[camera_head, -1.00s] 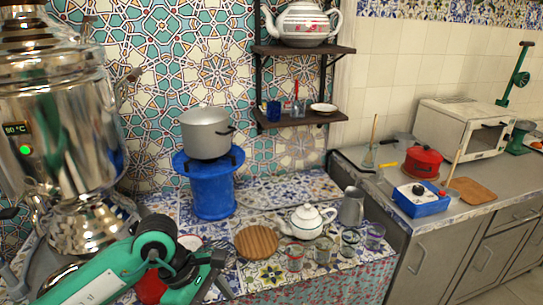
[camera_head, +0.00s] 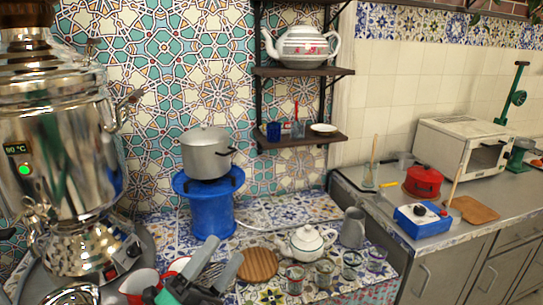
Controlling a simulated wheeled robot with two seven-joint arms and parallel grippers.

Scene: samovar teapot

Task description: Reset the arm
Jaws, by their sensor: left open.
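My left gripper (camera_head: 219,265) is at the bottom of the head view, left of centre. Its two grey fingers point up and stand apart, with nothing seen between them. Only a little of its green arm (camera_head: 165,297) shows at the bottom edge. The gripper is in front of the tiled counter, left of a round wooden board (camera_head: 257,264). My right gripper is not in view.
A silver samovar (camera_head: 62,150) stands left, with red-and-white items (camera_head: 140,284) by my arm. A grey pot (camera_head: 206,153) sits on a blue stand (camera_head: 207,212). A white teapot (camera_head: 306,243), a metal pitcher (camera_head: 352,228) and several glasses (camera_head: 325,272) stand right of the board.

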